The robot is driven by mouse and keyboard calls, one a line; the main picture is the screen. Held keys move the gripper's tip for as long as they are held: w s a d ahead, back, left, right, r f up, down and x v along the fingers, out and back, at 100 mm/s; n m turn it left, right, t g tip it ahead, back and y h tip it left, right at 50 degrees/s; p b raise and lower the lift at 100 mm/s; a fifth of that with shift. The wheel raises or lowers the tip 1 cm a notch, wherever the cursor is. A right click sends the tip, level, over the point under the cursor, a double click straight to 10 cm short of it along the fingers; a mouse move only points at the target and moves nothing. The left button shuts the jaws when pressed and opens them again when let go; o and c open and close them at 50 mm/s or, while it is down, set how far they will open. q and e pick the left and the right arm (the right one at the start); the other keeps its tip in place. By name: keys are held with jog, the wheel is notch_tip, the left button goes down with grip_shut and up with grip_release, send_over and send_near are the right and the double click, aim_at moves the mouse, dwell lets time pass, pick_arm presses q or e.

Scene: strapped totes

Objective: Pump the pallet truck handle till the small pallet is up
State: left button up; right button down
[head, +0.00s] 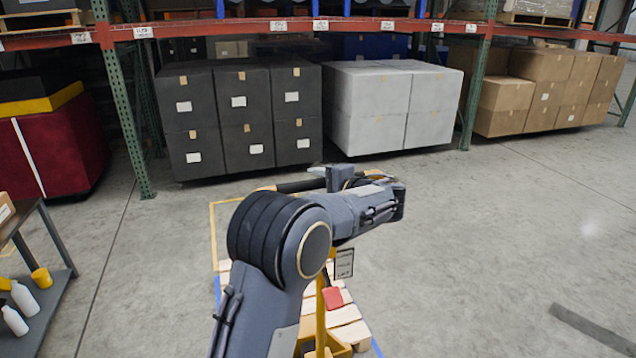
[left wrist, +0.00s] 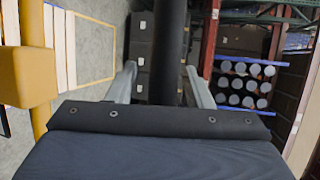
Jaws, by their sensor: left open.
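The pallet truck's handle is a dark bar (head: 296,186) with a yellow part at its left end, partly hidden behind my left arm. In the left wrist view the dark bar (left wrist: 169,45) runs between the two fingers of my left gripper (left wrist: 161,72). The fingers are apart, one on each side of it; I cannot tell if either touches it. In the head view my left gripper (head: 336,178) is at the bar's right part. The truck's yellow mast (head: 320,312) stands below my arm. The small wooden pallet (head: 345,315) is low behind it, partly hidden. My right gripper is out of view.
A yellow outline (head: 213,235) marks the floor beyond the pallet. Black boxes (head: 243,120), white boxes (head: 385,105) and brown boxes (head: 545,92) stand under the rack. A cart with bottles (head: 62,285) is at lower left.

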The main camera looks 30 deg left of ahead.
pick_arm(q)
grip_shut()
jog(key=shift+f, duration=0.15)
jog(key=shift+s+d+f, duration=0.1)
jog(key=shift+s+d, duration=0.2)
jog(key=shift+d, duration=0.05)
dwell(0.3)
